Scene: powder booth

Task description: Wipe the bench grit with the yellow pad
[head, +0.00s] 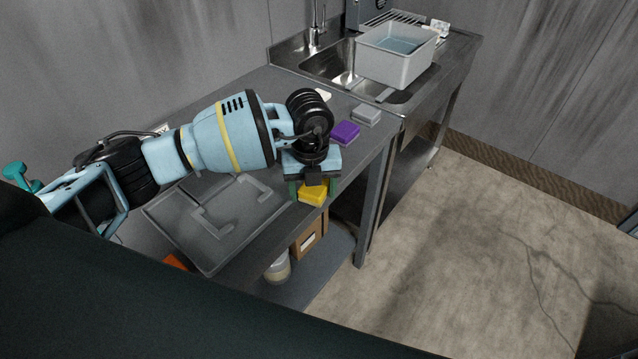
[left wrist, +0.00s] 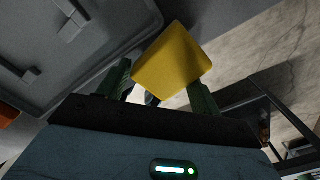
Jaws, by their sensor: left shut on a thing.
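The yellow pad (head: 313,193) is held between the green fingers of my left gripper (head: 314,188), near the front edge of the bench (head: 354,163). In the left wrist view the pad (left wrist: 173,64) sits tilted between the two fingertips of the gripper (left wrist: 162,90). I cannot tell whether the pad touches the bench top. No grit can be made out on the bench. My right gripper is in neither view.
A purple pad (head: 346,132) and a grey pad (head: 366,115) lie on the bench beyond the gripper. A grey case (head: 209,254) lies at left. A grey basin (head: 393,66) stands at the sink (head: 338,62). A cardboard box (head: 305,240) and a tub (head: 278,267) are on the lower shelf.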

